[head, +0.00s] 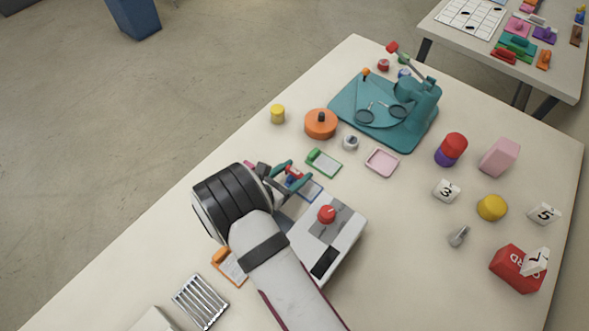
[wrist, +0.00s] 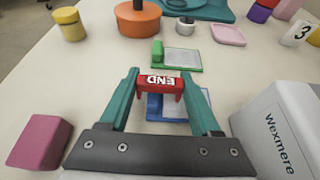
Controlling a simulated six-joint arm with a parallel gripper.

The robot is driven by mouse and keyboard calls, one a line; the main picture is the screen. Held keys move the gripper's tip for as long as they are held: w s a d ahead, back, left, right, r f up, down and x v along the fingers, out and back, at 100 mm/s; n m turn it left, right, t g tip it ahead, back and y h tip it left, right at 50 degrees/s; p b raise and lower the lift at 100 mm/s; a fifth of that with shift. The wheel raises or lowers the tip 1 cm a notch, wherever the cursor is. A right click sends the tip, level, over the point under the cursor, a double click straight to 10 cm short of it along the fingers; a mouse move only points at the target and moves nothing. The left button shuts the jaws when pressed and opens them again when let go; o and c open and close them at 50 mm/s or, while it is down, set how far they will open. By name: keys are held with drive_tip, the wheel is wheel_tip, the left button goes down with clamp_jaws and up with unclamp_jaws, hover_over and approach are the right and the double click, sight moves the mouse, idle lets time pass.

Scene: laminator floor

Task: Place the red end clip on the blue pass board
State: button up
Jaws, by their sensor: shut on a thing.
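My gripper (head: 291,178) is shut on the red end clip (wrist: 160,86), which sits between its teal fingers with END printed upside down on it in the wrist view. The blue pass board (wrist: 200,103) is behind and below the clip in the wrist view, partly hidden by the clip and fingers. Its edge shows beside my gripper in the head view (head: 314,191). I cannot tell whether the clip touches the board.
A white machine (head: 345,232) with a red knob stands right of the board. A green-clipped board (head: 325,163) lies just beyond it. An orange-clipped board (head: 232,267) is nearer. A pink block (wrist: 40,141) is left in the wrist view. An orange pot (head: 320,125) stands farther back.

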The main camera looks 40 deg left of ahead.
drive_tip(key=o, duration=1.3)
drive_tip(key=shift+r, duration=0.25)
drive_tip(key=v, duration=1.2)
drive_tip(key=shift+r, duration=0.4)
